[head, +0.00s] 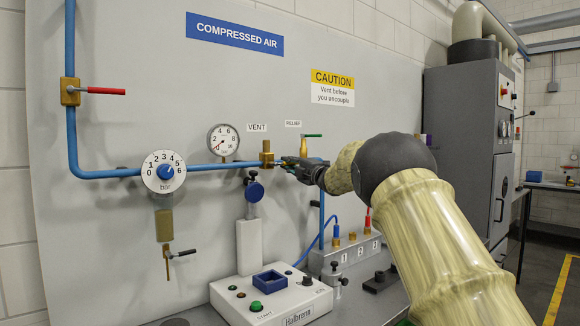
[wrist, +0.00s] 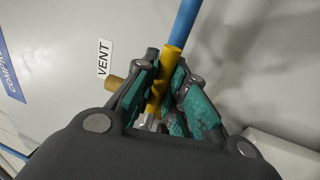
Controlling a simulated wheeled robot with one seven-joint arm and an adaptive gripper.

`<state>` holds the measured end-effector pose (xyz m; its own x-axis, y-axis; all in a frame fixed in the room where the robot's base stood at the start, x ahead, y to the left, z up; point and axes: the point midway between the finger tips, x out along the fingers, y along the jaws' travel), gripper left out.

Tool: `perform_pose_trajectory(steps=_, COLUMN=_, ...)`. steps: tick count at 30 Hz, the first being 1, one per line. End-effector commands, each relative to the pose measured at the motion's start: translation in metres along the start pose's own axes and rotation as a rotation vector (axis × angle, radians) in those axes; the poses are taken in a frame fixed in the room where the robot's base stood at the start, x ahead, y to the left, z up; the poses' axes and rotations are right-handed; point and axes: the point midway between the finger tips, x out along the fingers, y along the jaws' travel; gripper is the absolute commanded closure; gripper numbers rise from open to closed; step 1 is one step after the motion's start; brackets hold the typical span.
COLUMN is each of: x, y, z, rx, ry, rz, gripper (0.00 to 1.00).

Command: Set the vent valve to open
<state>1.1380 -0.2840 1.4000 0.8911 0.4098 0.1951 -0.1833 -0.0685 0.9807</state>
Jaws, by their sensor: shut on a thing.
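The vent valve (head: 266,152) is a brass fitting on the blue pipe, just below the VENT label (head: 256,127). My gripper (head: 287,165) is at the pipe just right of the valve body. In the wrist view, its teal-padded fingers (wrist: 167,95) are shut on the valve's yellow handle (wrist: 173,56). The handle runs roughly in line with the blue pipe (wrist: 186,22) there. The brass stub (wrist: 116,84) shows beside the left finger. The fingers hide part of the handle and its pivot.
A round gauge (head: 223,140) and a regulator dial (head: 163,172) are left of the valve.

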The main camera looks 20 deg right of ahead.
Motion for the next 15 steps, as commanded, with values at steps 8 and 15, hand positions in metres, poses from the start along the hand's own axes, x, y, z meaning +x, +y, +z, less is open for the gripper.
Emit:
perform_pose_trajectory(steps=8, x=0.0001, y=0.0000, z=-0.0002, rx=-0.002, ry=0.001, rz=0.000, gripper=0.71)
perform_pose_trajectory(steps=15, x=0.0001, y=0.0000, z=-0.0002, rx=-0.001, ry=0.000, rz=0.000, gripper=0.65)
